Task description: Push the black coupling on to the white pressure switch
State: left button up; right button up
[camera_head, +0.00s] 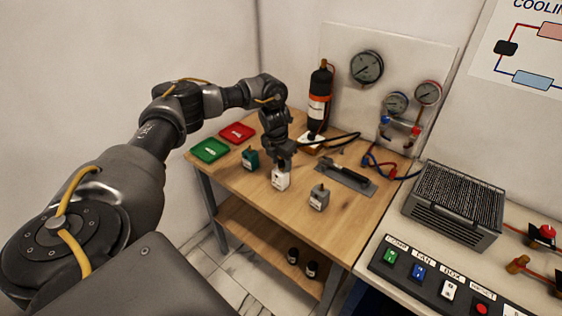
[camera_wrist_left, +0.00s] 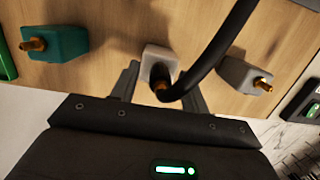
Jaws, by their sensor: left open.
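The white pressure switch (camera_head: 281,179) stands upright near the middle of the wooden table. In the left wrist view it (camera_wrist_left: 160,58) shows below my gripper, with a brass port partly visible. A black hose (camera_wrist_left: 222,57) curves down from the back right, and its dark end overlaps the brass port; a separate coupling is not clear there, and I cannot tell whether it is seated. My left gripper (camera_head: 282,164) is over the switch. Its open fingers (camera_wrist_left: 160,88) lie on either side of the switch and hose end. My right gripper is out of view.
A teal switch (camera_head: 250,158) stands left and a grey switch (camera_head: 319,198) right of the white one. Red (camera_head: 238,132) and green (camera_head: 209,150) trays lie at the far left. A grey plate (camera_head: 352,181) with a dark bar, and a black bottle (camera_head: 320,97), stand behind.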

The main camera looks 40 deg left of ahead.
pick_arm(q)
jog(key=shift+o, duration=1.4)
jog(key=shift+r, duration=0.1)
jog(key=shift+r, duration=0.35)
notch_tip(320, 180, up, 10)
jog(key=s, duration=0.1)
jog(key=shift+s, duration=0.35)
jog(key=shift+f, duration=0.15)
